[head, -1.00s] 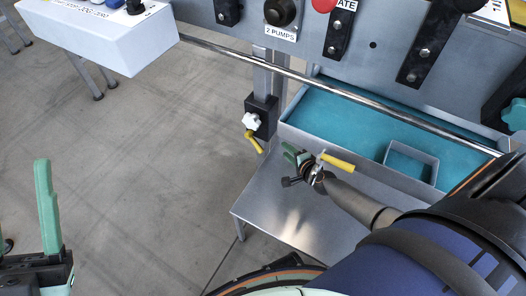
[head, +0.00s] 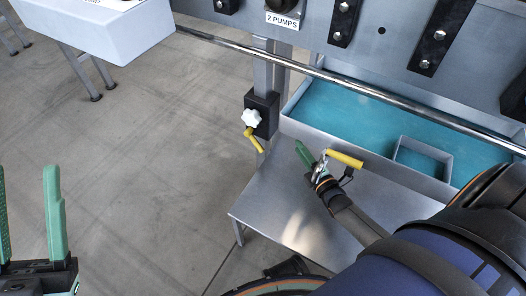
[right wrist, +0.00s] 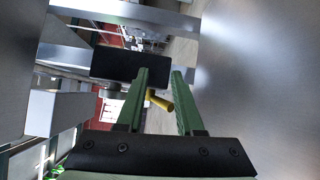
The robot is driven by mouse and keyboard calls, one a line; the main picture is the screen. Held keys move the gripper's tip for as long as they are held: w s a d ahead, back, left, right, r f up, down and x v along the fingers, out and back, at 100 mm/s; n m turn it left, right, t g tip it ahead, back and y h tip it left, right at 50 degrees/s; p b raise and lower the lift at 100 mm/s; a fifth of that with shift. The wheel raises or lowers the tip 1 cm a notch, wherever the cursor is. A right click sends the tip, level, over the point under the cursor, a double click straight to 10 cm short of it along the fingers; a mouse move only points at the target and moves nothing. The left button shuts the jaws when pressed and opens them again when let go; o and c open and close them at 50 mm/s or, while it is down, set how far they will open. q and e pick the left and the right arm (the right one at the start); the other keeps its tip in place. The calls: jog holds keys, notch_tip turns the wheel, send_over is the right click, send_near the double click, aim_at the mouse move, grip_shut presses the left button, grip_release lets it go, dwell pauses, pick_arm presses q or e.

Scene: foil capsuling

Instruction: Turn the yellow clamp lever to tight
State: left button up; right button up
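The yellow clamp lever (head: 253,139) hangs down and right from a black clamp block (head: 262,112) with a white star knob (head: 251,119) on a grey post. My right gripper (head: 301,147) is right of and below the lever in the head view, apart from it, fingers pointing up and left. In the right wrist view, the green fingers (right wrist: 162,85) are open with a gap. The yellow lever (right wrist: 160,101) shows in that gap, beyond the fingers, below the black block (right wrist: 128,66). My left gripper (head: 30,215) is open and empty at the lower left.
A yellow-handled valve (head: 345,158) sits close beside my right gripper, at the front of a teal-lined tray (head: 350,108). A metal shelf (head: 275,205) lies below. A steel rail (head: 330,75) crosses in front of the machine.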

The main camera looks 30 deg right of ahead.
aim_at(261, 148)
jog(key=a+n+y, duration=0.1)
jog(key=n, duration=0.2)
jog(key=s+a+n+y+b, duration=0.1)
jog(key=n, duration=0.3)
jog(key=f+n, duration=0.1)
jog(key=n, duration=0.2)
jog(key=shift+s+a+f+n+y, duration=0.1)
jog(key=shift+s+a+n+y, duration=0.25)
jog(key=shift+a+n+y, duration=0.05)
jog(key=n, duration=0.2)
jog(key=s+a+f+n+y, duration=0.1)
jog(key=n, duration=0.2)
jog(key=a+n+y+b, duration=0.1)
jog(key=n, duration=0.2)
jog(key=shift+s+a+f, duration=0.15)
jog(key=shift+s+f, duration=0.05)
jog(key=shift+s, duration=0.1)
jog(key=shift+s+a+f+n+y, duration=0.2)
jog(key=shift+a+n+y, duration=0.2)
jog(key=shift+n, duration=0.6)
jog(key=shift+w, duration=0.2)
jog(key=b+x, duration=0.3)
jog(key=x, duration=0.9)
jog(key=shift+f, duration=0.2)
grip_shut()
